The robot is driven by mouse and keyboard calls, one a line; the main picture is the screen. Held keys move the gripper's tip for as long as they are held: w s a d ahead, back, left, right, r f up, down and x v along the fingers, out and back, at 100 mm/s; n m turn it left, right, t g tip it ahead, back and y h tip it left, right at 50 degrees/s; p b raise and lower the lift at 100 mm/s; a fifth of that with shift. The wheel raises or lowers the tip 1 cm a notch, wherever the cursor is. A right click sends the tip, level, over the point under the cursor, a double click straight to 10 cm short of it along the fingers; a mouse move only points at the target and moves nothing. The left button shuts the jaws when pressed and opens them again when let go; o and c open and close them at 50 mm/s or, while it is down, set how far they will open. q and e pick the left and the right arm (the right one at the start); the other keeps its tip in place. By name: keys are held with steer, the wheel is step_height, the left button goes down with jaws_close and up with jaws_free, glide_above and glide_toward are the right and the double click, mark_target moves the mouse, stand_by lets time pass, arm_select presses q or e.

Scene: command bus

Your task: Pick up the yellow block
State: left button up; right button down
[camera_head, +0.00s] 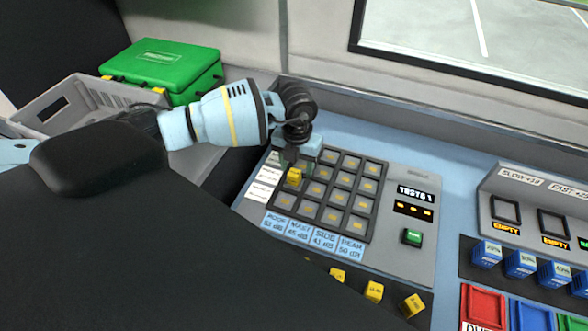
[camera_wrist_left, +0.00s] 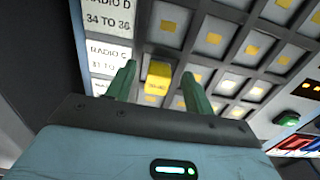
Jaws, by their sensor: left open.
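In the left wrist view the yellow block (camera_wrist_left: 158,80) lies between the two green fingers of my left gripper (camera_wrist_left: 160,85). In the head view my left gripper (camera_head: 291,163) points down over the block. Its fingers are open, one on each side, with a visible gap on the right. I cannot tell whether the left finger touches the block. My right gripper is not in view.
Several more yellow blocks, one of them at the front (camera_head: 374,291), stand below the panel. A green case (camera_head: 165,66) and a grey crate (camera_head: 100,97) are at the left. Blue blocks (camera_head: 520,264) and red and blue bins (camera_head: 484,306) are at the right.

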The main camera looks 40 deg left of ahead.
arm_select(q)
steer(key=shift+f, duration=0.85)
steer(key=shift+c, duration=0.2)
steer(key=c, duration=1)
steer(key=shift+r, duration=0.15)
steer(key=shift+c, duration=0.2)
steer(key=shift+r, duration=0.55)
step_height(320, 180, up, 2)
steer(key=shift+r, duration=0.2)
steer(key=s+d, duration=0.2)
steer(key=s, duration=0.2)
steer(key=s+d+r, duration=0.1)
steer(key=s+d, duration=0.2)
steer(key=s, duration=0.2)
steer(key=s+d, duration=0.2)
steer(key=s, duration=0.3)
steer(key=shift+s+d+r, duration=0.1)
steer(key=shift+d+r, duration=0.05)
steer(key=shift+d, duration=0.1)
